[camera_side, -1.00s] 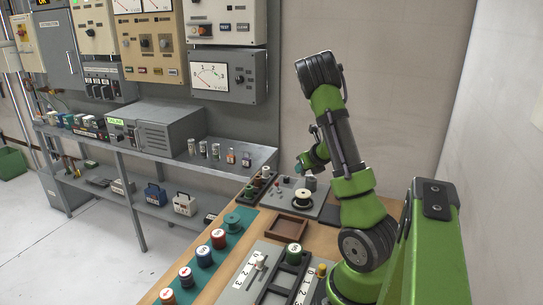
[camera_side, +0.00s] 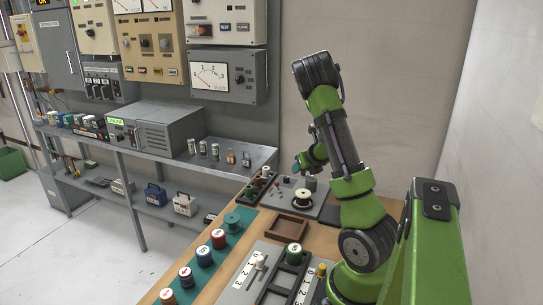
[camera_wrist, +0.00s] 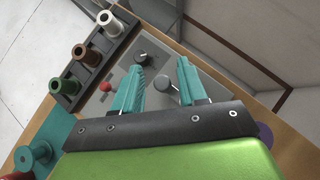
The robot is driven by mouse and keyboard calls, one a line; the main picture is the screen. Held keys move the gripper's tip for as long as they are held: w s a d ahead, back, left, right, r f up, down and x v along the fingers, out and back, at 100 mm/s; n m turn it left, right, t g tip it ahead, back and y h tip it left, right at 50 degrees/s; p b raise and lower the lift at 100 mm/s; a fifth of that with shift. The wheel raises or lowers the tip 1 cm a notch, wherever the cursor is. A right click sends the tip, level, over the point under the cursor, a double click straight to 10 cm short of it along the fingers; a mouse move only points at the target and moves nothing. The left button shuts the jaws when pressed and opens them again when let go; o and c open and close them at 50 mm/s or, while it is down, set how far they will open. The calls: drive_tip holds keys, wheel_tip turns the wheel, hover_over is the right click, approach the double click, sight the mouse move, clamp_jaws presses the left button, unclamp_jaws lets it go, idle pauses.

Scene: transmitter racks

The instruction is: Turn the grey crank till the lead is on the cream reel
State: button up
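In the wrist view a grey round knob with a short arm (camera_wrist: 168,83), which looks like the crank, lies on the plate between and beyond my fingers. My gripper (camera_wrist: 163,67) has teal fingers spread apart with nothing between their tips. In the side view my gripper (camera_side: 297,168) hangs above the back of the plate, behind the cream reel. The cream reel is not clearly visible in the wrist view. I cannot make out the lead.
A dark knob (camera_wrist: 141,58) and a small red knob (camera_wrist: 105,87) are on the plate. A dark rack (camera_wrist: 92,70) holds several spools on its left. A teal reel (camera_side: 233,222) stands on a green mat. A brown tray (camera_side: 287,229) lies in front of the plate.

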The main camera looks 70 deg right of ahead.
drive_tip(key=v, duration=1.7)
idle(0.5)
drive_tip(key=w+a+r+n+t+y, duration=0.1)
drive_tip(key=w+a+n+y, duration=0.25)
drive_tip(key=a+n, duration=0.55)
drive_tip(key=w+a+n+t+y, duration=0.15)
drive_tip(key=w+a+n, duration=0.4)
drive_tip(key=n, duration=0.65)
drive_tip(key=a+r+n+g+y, duration=0.1)
drive_tip(key=a+r+n, duration=0.1)
drive_tip(key=a+n, duration=0.8)
drive_tip(key=s+a+r+n+y, duration=0.1)
drive_tip(key=a+r+n+y, duration=0.1)
drive_tip(key=a+n, duration=0.7)
drive_tip(key=shift+s+a+n+g, duration=0.25)
drive_tip(key=shift+a+n+g, duration=0.15)
drive_tip(key=shift+a, duration=0.8)
